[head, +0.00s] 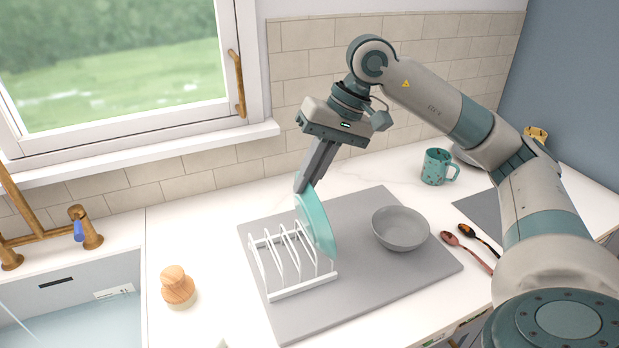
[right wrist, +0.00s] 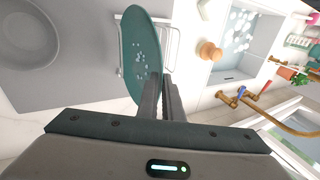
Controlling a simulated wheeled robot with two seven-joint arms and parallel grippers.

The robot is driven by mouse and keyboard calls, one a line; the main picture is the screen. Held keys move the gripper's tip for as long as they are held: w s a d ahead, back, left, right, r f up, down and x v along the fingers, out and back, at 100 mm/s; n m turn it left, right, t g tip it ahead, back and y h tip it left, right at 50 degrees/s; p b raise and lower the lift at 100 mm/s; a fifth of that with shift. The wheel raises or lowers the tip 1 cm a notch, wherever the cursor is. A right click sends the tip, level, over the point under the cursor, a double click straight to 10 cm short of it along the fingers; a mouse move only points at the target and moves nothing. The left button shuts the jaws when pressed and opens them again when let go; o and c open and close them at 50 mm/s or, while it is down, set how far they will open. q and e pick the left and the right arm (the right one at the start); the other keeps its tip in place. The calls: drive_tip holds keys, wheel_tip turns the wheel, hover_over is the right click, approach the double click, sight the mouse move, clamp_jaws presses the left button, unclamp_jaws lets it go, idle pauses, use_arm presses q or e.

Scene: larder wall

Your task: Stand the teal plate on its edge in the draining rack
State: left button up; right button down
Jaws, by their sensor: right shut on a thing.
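The teal plate (head: 316,223) is held nearly upright on its edge at the right end of the white draining rack (head: 305,286). My right gripper (head: 302,187) is shut on the plate's upper rim, with its fingers pointing down. In the right wrist view the plate (right wrist: 139,55) shows in the fingers (right wrist: 155,100), with pale spots on its face. The rack (right wrist: 172,45) is partly hidden behind it there. I cannot tell whether the plate's lower edge rests in the rack or just beside its wires. My left gripper is not in view.
The rack stands on a grey mat (head: 365,285) with a grey bowl (head: 400,228) to its right. A wooden-topped brush (head: 177,287) stands left of the mat, near the sink (head: 75,300). A teal mug (head: 437,167) and two spoons (head: 468,247) are farther right.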

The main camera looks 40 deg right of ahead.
drive_tip(key=shift+a+f, duration=0.1)
drive_tip(key=shift+a, duration=0.1)
drive_tip(key=c, duration=2)
unclamp_jaws()
drive_tip(key=shift+c, duration=0.2)
drive_tip(key=shift+o, duration=1)
drive_tip(key=shift+w+a, duration=0.2)
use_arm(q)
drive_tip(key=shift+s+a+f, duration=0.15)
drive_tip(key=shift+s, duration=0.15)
use_arm(e)
drive_tip(key=shift+d, duration=0.1)
